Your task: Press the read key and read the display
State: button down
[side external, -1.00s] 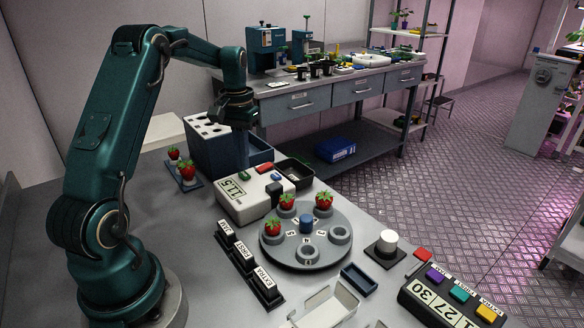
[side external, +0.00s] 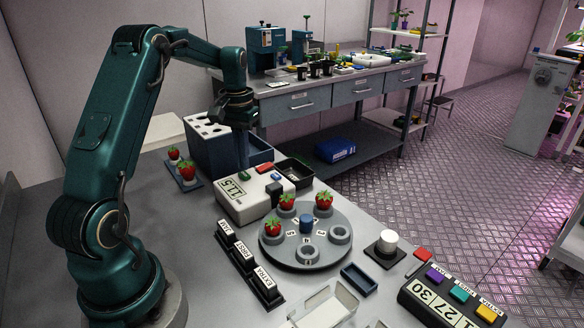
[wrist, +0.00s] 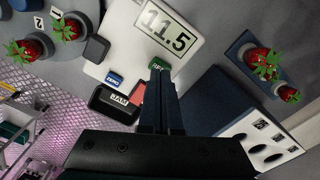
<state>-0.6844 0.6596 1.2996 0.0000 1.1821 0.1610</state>
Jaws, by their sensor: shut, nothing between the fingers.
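The white meter (side external: 240,207) stands on the bench beside my arm. Its display (side external: 232,190) reads 11.5, and the display (wrist: 168,28) shows the same in the wrist view. A green key (wrist: 158,64), partly covered by my fingers, has a label that looks like READ. A blue key (wrist: 115,79) and a red key (wrist: 139,92) are beside it. My gripper (wrist: 158,72) is shut and empty, pointing down with its fingertips at the green key. I cannot tell whether they touch it. My gripper (side external: 242,164) also shows in the side view.
A round carousel (side external: 275,254) with strawberries in some numbered cups stands close by. A blue-grey rack (side external: 200,150) with holes is behind the meter. A black tray (side external: 298,172) sits next to it. Labelled black blocks (side external: 245,258) and a strawberry stand (side external: 185,180) flank the meter.

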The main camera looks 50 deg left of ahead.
jog(key=shift+f, duration=0.9)
jog(key=shift+r, duration=0.1)
notch_tip(320, 180, up, 8)
dwell(1.0)
